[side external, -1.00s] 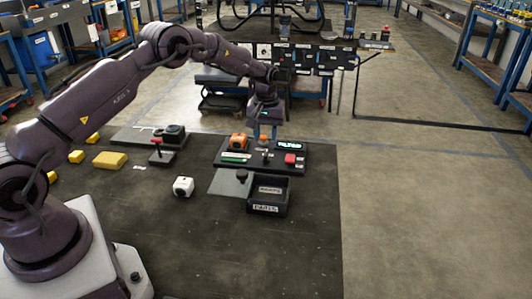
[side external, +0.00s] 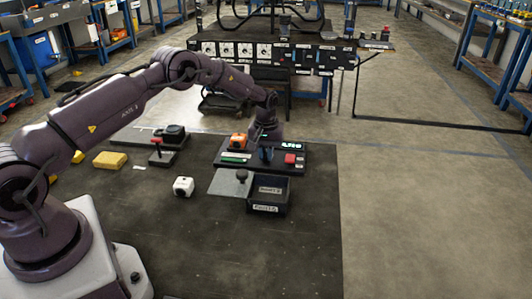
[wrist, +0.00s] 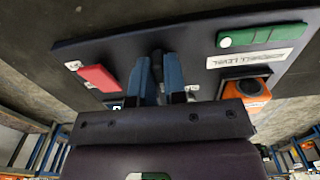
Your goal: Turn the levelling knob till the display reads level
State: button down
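A dark panel (side external: 222,161) lies on the work mat. In the side view my gripper (side external: 266,160) is lowered over its middle and hides the levelling knob there. In the wrist view my two blue fingers (wrist: 159,80) stand on either side of a dark upright part (wrist: 157,62), which looks like the knob. I cannot tell whether they press on it. The lit display (side external: 291,146) is partly covered by my gripper; the visible end of its text seems to read "LTED". In the wrist view the display is mostly hidden.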

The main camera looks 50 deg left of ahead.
aim_at(266, 153)
jog(key=shift+m, duration=2.8)
jog(key=c, duration=1.2)
grip_release()
jog(key=shift+o, duration=0.2)
notch_tip(266, 153, up, 13)
